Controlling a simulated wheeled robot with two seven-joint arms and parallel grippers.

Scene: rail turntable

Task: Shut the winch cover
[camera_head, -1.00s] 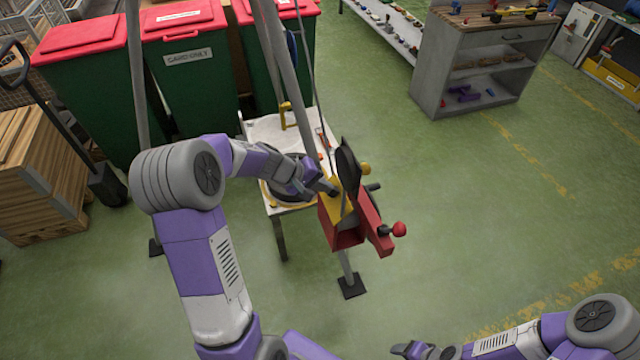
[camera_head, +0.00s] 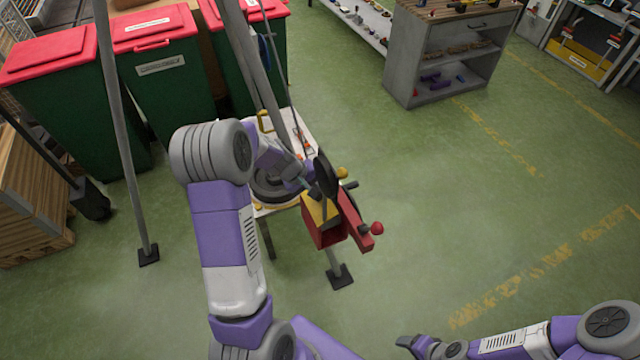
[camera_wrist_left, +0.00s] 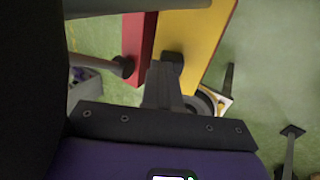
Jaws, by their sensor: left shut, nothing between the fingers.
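The winch is a red box (camera_head: 328,237) on a tripod leg, with a black disc (camera_head: 326,176) and a red-knobbed handle (camera_head: 376,228) at its right. Its yellow cover (camera_head: 319,210) sits at the top of the box; how far it stands open is hard to tell. My left gripper (camera_head: 308,186) is shut and empty, close to the cover's far side. In the left wrist view, the shut fingertips (camera_wrist_left: 171,62) overlap the yellow cover (camera_wrist_left: 204,38), seemingly at or very near it; contact cannot be confirmed. My right gripper (camera_head: 406,343) is low at the bottom, away from the winch.
Green bins (camera_head: 172,92) with red lids stand at the back left. A grey cabinet (camera_head: 398,75) is at the back right. Floor right of the winch is clear.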

